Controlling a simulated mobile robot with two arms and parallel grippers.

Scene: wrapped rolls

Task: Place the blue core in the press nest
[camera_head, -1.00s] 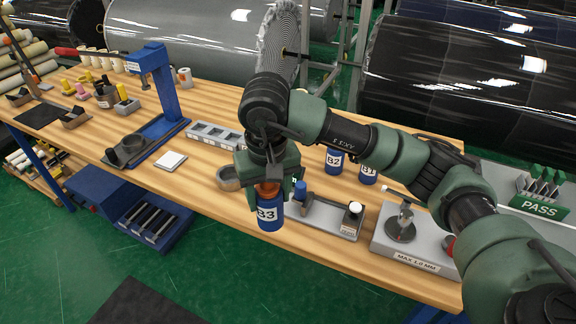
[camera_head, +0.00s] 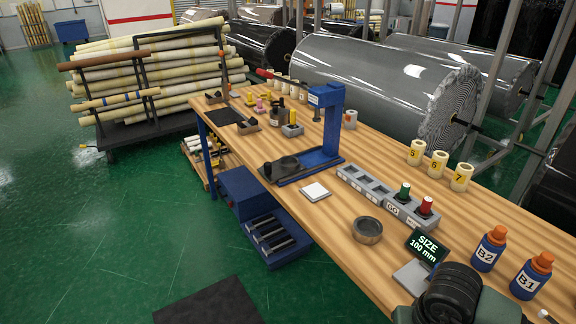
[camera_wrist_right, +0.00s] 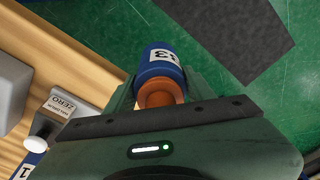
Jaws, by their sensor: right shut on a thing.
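The blue core (camera_wrist_right: 160,56), with a white B3 label and an orange end, sits between the fingers of my right gripper (camera_wrist_right: 162,88) in the right wrist view. The gripper is shut on it, with green floor and a wooden table edge below. In the head view, only the dark wrist and green part of my right arm show at the bottom right; the core is hidden there. The blue press (camera_head: 326,122) stands mid-table, upper left of my arm. Its dark base holds a round black nest (camera_head: 285,165), which looks empty. My left gripper is not in view.
Blue cores B2 (camera_head: 488,249) and B1 (camera_head: 531,277) stand at the right. Numbered yellow rolls (camera_head: 438,164) stand behind.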

